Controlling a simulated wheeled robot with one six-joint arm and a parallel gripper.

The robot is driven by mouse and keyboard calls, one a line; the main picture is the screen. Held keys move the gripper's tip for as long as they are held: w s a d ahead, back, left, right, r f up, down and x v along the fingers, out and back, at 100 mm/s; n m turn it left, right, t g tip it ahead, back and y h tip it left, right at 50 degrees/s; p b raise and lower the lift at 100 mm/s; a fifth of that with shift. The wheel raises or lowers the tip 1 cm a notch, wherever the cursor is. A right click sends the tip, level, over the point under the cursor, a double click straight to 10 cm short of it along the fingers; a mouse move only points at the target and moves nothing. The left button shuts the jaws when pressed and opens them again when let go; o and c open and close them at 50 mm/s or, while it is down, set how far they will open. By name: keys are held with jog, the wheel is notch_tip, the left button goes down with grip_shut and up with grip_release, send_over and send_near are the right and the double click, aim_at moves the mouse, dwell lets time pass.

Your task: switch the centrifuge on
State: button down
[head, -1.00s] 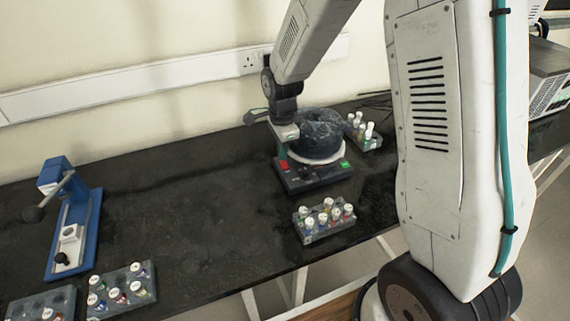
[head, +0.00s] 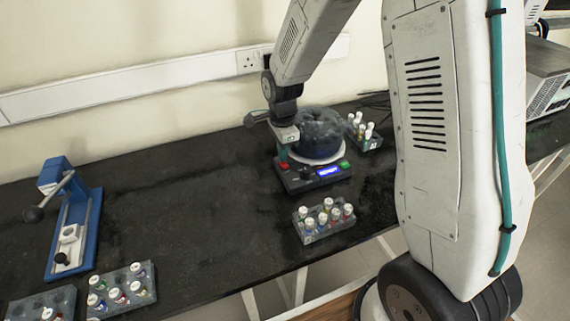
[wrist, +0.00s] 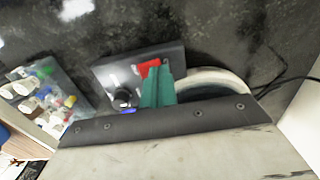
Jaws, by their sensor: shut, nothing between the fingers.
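The centrifuge (head: 317,186) stands on the black bench, with a dark round bowl and smoky lid (head: 320,130) above a white ring. Its front panel has a lit blue display (head: 328,171), a red button (head: 284,167) at left and a green button (head: 345,165) at right. My gripper (head: 283,155) is shut and empty, its fingers pointing down right at the red button. In the wrist view, the teal fingers (wrist: 157,88) partly cover the red button (wrist: 148,67); a black knob (wrist: 124,98) shows beside them. I cannot tell whether they touch the button.
A rack of capped vials (head: 325,219) stands in front of the centrifuge, another rack (head: 364,133) behind right. A blue press (head: 72,225) and more racks (head: 128,289) are at left. The bench between is clear. A grey box (head: 548,75) stands far right.

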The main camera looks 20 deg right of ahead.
aim_at(289, 172)
jog(key=shift+r, duration=2.2)
jog(key=shift+s+f+n, duration=0.1)
jog(key=shift+s+n, duration=0.3)
jog(key=shift+n, duration=0.6)
jog(key=s+n, duration=0.1)
jog(key=s+n+g, duration=0.1)
jog(key=s+n, duration=0.1)
jog(key=shift+s+d, duration=0.15)
jog(key=shift+s, duration=0.1)
jog(key=s+d+r+n+t, duration=0.1)
jog(key=s+r+n, duration=0.5)
jog(key=s+r, duration=0.3)
jog(key=s+d+r+n+t, duration=0.1)
jog(key=s+r+n, duration=0.6)
jog(key=s, duration=0.9)
notch_tip(289, 172, up, 2)
jog(key=shift+s+d+r, duration=0.2)
jog(key=shift+s+d, duration=0.2)
jog(key=shift+d, duration=0.05)
